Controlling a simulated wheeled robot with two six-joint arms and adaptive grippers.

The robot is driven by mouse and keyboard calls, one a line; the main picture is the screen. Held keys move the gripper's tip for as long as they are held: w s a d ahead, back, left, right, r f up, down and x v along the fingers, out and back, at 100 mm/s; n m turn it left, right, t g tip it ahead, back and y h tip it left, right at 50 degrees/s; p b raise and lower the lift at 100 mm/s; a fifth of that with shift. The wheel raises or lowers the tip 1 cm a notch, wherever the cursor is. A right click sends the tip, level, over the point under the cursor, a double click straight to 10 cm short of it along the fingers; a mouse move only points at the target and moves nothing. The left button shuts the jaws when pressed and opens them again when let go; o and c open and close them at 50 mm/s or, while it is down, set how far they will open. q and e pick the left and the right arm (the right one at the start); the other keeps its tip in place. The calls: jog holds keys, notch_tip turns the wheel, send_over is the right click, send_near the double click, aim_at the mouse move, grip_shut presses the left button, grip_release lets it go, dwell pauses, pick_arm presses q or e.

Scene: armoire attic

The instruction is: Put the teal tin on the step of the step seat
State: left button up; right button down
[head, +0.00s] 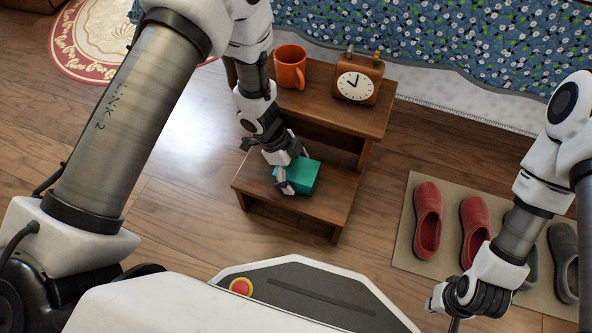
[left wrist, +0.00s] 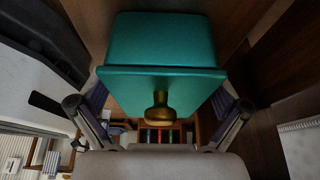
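The teal tin (head: 303,178) is at the lower step (head: 325,205) of the wooden step seat (head: 375,113), near the step's middle. The head view does not show clearly whether its underside touches the step. My left gripper (head: 291,172) has its fingers on opposite sides of the tin and appears shut on it. In the left wrist view the tin (left wrist: 160,45) fills the upper middle, with a brass knob (left wrist: 158,112) facing the camera and a finger against each side. My right gripper (head: 447,308) is low at the right, away from the seat; its fingers are partly hidden.
An orange mug (head: 290,67) and a wooden clock (head: 358,80) stand on the seat's top. A mat (head: 405,248) with red slippers (head: 428,220) and grey slippers lies to the right. A blue floral cloth (head: 450,35) hangs behind. Floor left of the seat is clear.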

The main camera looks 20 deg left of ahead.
pick_arm(q)
jog(key=shift+r, duration=0.2)
jog(key=p+v, duration=0.9)
jog(key=v, duration=0.2)
jog(key=shift+r, duration=0.25)
jog(key=shift+a+r+p, duration=0.15)
jog(key=shift+r+p, duration=0.1)
jog(key=shift+p, duration=0.05)
jog(key=shift+s+f, duration=0.1)
jog(key=shift+f, duration=0.05)
jog(key=s+d+f+n, duration=0.2)
jog(key=s+f+n, duration=0.3)
jog(key=s+n, duration=0.4)
jog(key=s+a+f+n+y, duration=0.3)
jog(key=s+a+n, duration=0.6)
jog(key=s, duration=0.3)
jog(key=shift+n+y, duration=0.4)
jog(key=shift+y, duration=0.4)
